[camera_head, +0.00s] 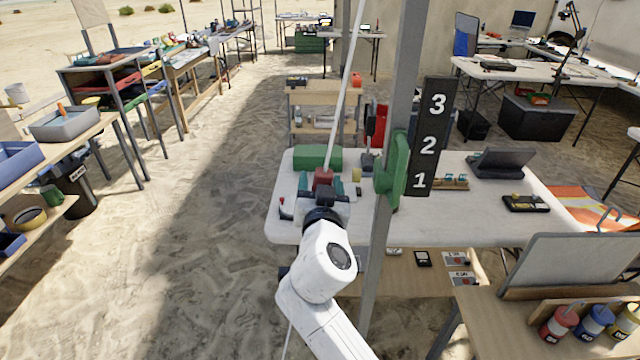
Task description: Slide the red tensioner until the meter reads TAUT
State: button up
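The red tensioner (323,177) is a small red block on a pale slanting line (347,85) that rises to the top of the picture. My gripper (321,184) is at the red block, with teal finger parts showing on its left and right. The gripper's body hides the block's lower part, and I cannot tell whether the fingers touch it. No meter reading TAUT is legible. A black board (432,137) with the numbers 3, 2 and 1 stands on a grey pole, beside a green fitting (393,168).
The grey pole (397,90) stands upright just right of my gripper. A white table (460,220) lies behind, bearing a green box (317,157), a dark tablet-like device (501,163) and small items. Paint bottles (594,320) stand at lower right. Sandy ground at left is open.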

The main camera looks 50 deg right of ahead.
jog(key=b+v, duration=0.2)
jog(key=v, duration=0.8)
jog(key=shift+s+a+b, duration=0.15)
jog(key=shift+a+b, duration=0.1)
jog(key=shift+b, duration=0.1)
jog(key=s+f+n+g+y, duration=0.2)
jog(key=s+f+g+y, duration=0.1)
jog(key=f, duration=0.6)
jog(key=s+f+n+g+y, duration=0.2)
jog(key=s+f+y, duration=0.15)
jog(key=f, duration=0.45)
jog(key=s+a+f+n+g+y, duration=0.3)
jog(key=s+a+f, duration=0.1)
jog(key=s+f, duration=0.2)
jog(key=s+a+f+n+g+y, duration=0.3)
jog(key=s+a+f+n, duration=0.1)
jog(key=s+f, duration=0.3)
jog(key=shift+s+f+y, duration=0.25)
jog(key=shift+s+y, duration=0.1)
jog(key=shift+s, duration=0.1)
